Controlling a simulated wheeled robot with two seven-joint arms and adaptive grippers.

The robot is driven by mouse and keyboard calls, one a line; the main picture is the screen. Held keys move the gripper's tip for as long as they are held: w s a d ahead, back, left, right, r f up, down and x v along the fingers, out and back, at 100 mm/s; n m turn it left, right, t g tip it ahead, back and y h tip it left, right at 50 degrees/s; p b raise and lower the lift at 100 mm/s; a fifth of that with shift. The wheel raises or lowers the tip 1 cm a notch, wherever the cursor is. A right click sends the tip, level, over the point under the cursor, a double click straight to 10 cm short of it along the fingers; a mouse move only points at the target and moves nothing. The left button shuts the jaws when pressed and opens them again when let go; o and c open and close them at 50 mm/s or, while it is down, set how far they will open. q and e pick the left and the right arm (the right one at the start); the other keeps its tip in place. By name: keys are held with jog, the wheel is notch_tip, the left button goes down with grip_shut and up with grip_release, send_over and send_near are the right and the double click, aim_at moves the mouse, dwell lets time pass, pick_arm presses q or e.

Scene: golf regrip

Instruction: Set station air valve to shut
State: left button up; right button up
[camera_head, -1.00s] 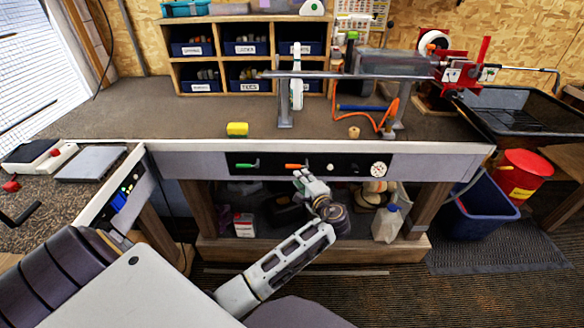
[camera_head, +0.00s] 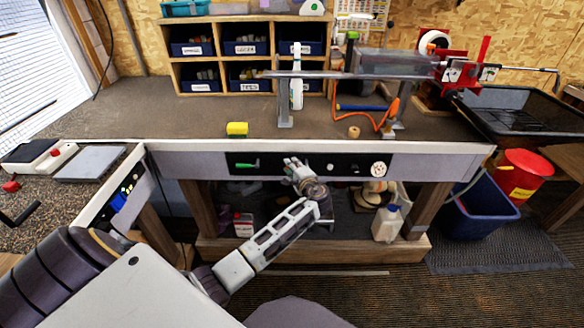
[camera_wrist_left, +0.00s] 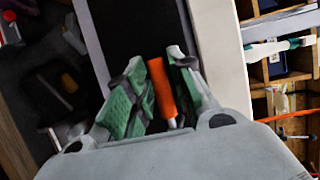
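The black valve panel (camera_head: 345,168) is on the bench's front face. A green lever (camera_head: 247,166) lies near its left end, pointing sideways. The orange lever is hidden behind my left gripper (camera_head: 293,163) in the head view. In the left wrist view the orange lever (camera_wrist_left: 161,88) stands between the two green-padded fingers of my left gripper (camera_wrist_left: 155,62). The fingers are open, one on each side of it, with a gap on the left and the right finger close. I cannot read which lever is the station air valve. My right gripper is not in view.
A white jug (camera_head: 387,222) and a red-and-white can (camera_head: 244,225) stand on the shelf below. A blue bin (camera_head: 480,205) is at the right.

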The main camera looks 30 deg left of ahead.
pick_arm(q)
grip_shut()
dwell(0.4)
